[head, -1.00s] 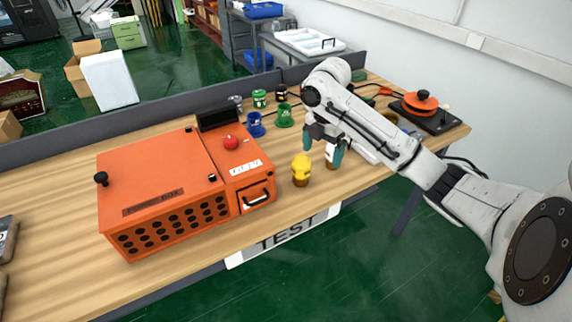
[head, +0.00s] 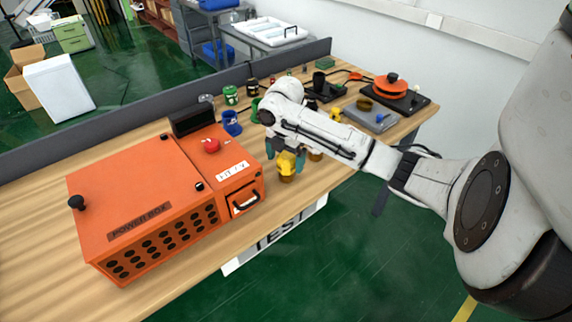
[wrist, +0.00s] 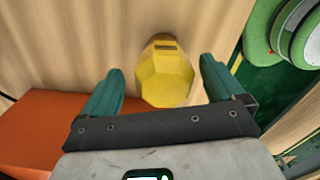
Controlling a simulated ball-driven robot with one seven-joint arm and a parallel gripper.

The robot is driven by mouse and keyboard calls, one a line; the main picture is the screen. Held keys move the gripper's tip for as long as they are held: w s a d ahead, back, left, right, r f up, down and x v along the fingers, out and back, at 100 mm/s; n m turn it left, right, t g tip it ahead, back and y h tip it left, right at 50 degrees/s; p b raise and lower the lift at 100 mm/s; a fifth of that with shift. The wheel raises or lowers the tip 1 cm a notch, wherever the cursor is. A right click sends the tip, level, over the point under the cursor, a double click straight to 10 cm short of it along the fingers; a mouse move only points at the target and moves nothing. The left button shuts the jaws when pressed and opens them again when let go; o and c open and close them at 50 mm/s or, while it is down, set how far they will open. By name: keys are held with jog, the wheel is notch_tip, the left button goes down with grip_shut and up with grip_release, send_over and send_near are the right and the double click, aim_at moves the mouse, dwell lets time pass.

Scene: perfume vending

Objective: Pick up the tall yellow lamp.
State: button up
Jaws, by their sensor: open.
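The yellow lamp (head: 287,165) stands on the wooden table just right of the orange power box, with a faceted yellow top and a darker base. In the wrist view the yellow lamp (wrist: 166,72) shows between the two teal fingers, with a gap on each side. My gripper (head: 284,160) is open at the lamp, and its fingers (wrist: 160,85) point toward it. My gripper partly covers the lamp's top in the head view. Whether the fingers reach down past its sides is hard to tell.
The orange power box (head: 140,205) stands close on the left, and its edge also shows in the wrist view (wrist: 40,130). Blue (head: 231,123) and green (head: 230,95) cups stand behind. A pan on a black burner (head: 398,90) sits at the far right.

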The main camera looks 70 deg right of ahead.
aim_at(287, 168)
jog(key=shift+s+f, duration=0.2)
jog(key=shift+f, duration=1.75)
jog(key=shift+c, duration=0.3)
jog(key=c, duration=1.2)
jog(key=shift+o, duration=0.2)
jog(key=shift+r, duration=0.1)
jog(key=shift+r, duration=0.45)
jog(key=s+a+r+b, duration=0.2)
jog(key=s+r, duration=1)
jog(key=s, duration=0.2)
